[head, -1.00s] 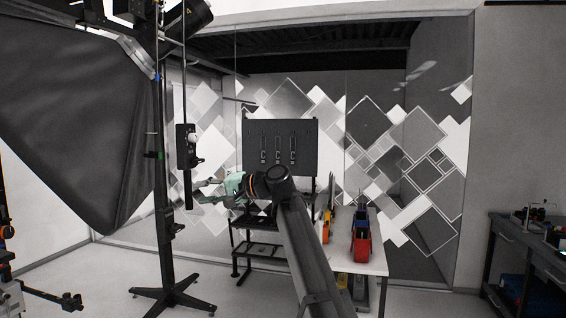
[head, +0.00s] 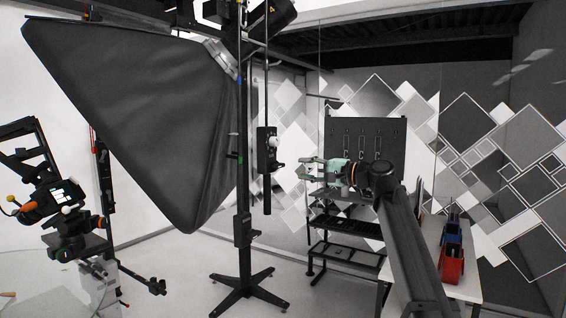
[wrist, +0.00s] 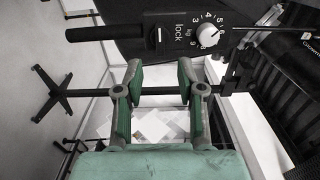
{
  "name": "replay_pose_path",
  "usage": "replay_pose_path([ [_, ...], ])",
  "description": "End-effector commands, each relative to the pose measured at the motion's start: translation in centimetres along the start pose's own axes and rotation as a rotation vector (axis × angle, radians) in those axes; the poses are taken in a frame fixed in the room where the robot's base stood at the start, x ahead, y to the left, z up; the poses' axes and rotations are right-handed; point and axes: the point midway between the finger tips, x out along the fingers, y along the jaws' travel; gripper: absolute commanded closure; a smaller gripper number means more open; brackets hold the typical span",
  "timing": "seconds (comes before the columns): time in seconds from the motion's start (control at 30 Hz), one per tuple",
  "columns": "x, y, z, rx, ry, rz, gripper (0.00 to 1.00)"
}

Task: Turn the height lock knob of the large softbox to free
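The large softbox (head: 150,115) is a big black box at left in the head view, beside a black stand (head: 243,200). A dark control box (head: 265,140) hangs near the stand. In the wrist view the control box (wrist: 185,32) carries a white numbered dial knob (wrist: 208,36) and a slot marked "lock". I cannot tell which part is the height lock knob. My gripper (head: 312,171) is to the right of the control box in the head view, pointing left. In the wrist view my gripper (wrist: 157,76) has its green-padded fingers apart, nothing between them, below the box.
A camera rig (head: 65,215) stands at far left. The stand's feet (head: 243,287) spread on the floor. Floor is clear around the stand.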

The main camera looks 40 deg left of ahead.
Motion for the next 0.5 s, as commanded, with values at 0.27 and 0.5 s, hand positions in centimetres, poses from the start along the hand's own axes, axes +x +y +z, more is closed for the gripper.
replay_pose_path([
  [0.27,5.4,-0.3,-0.1,0.001,-0.002,0.001,0.61],
  [0.5,8.1,-0.2,0.0,-0.001,-0.001,0.000,0.61],
])
